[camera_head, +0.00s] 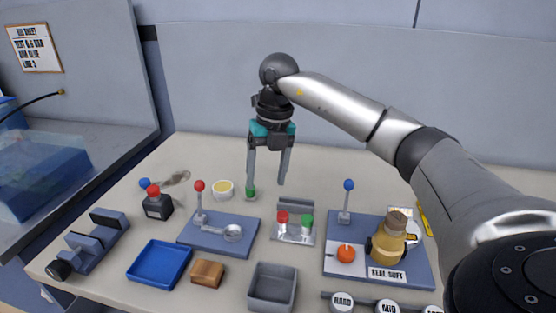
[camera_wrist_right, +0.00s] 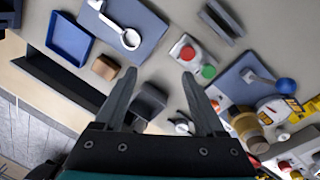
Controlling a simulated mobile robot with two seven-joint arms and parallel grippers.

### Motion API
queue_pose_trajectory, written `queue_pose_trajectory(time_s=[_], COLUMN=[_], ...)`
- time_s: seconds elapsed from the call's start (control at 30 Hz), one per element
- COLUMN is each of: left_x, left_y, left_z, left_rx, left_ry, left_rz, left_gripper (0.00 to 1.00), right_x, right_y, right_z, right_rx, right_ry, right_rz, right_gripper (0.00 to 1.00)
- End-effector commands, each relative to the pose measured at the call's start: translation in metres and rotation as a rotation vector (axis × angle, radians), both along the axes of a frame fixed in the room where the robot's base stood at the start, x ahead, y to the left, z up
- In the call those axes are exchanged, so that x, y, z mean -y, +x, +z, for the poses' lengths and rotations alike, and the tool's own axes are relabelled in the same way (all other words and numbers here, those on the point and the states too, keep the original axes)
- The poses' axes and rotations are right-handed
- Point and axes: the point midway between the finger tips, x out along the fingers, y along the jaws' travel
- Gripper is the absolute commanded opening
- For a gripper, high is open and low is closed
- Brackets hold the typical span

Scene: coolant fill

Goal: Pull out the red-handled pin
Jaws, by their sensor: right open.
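A small metal holder (camera_head: 293,237) stands mid-table with a red-topped piece (camera_head: 283,217) and a green-topped piece (camera_head: 306,221) side by side. The red top (camera_wrist_right: 188,53) and green top (camera_wrist_right: 208,71) also show in the right wrist view, beyond the right fingertip. I cannot tell for sure which red-topped thing is the pin; a red ball on a lever (camera_head: 199,186) stands on a blue plate to the left. My right gripper (camera_head: 266,187) points down, open and empty, above the table behind the holder. My left gripper is not in view.
A blue tray (camera_head: 160,282), a wooden block (camera_head: 207,273) and a grey bin (camera_head: 272,304) are in front. A blue board (camera_head: 335,228) with an orange knob (camera_head: 346,253) and a corked jar (camera_head: 390,240) is at right. A red-capped dark bottle (camera_head: 157,206) stands left.

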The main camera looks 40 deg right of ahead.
Motion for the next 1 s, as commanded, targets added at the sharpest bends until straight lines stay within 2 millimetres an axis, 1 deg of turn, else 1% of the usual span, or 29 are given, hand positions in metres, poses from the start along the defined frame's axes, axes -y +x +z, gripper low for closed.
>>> queue_pose_trajectory(time_s=[0.03,0.1,0.2,0.27,0.37,0.47,0.8,1.0], left_x=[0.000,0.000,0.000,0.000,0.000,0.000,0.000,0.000], left_y=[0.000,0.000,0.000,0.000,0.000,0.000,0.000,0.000], left_z=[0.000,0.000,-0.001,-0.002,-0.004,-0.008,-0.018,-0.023], left_rx=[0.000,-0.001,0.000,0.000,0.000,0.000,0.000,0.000], left_ry=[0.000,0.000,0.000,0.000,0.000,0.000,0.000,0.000], left_rz=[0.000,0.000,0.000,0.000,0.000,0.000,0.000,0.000], left_gripper=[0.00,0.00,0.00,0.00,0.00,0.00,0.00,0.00], right_x=[0.015,0.028,0.038,0.039,0.039,0.038,0.038,0.037], right_y=[-0.004,-0.010,-0.014,-0.015,-0.015,-0.015,-0.015,-0.015], right_z=[0.006,0.010,0.011,0.007,-0.006,-0.025,-0.093,-0.124], right_rx=[-0.020,-0.045,-0.064,-0.068,-0.070,-0.070,-0.069,-0.068], right_ry=[-0.040,-0.079,-0.106,-0.111,-0.110,-0.109,-0.109,-0.107], right_rz=[-0.030,-0.062,-0.085,-0.088,-0.087,-0.085,-0.083,-0.083], right_gripper=[0.72,0.72,0.72,0.72,0.72,0.72,0.72,0.72])
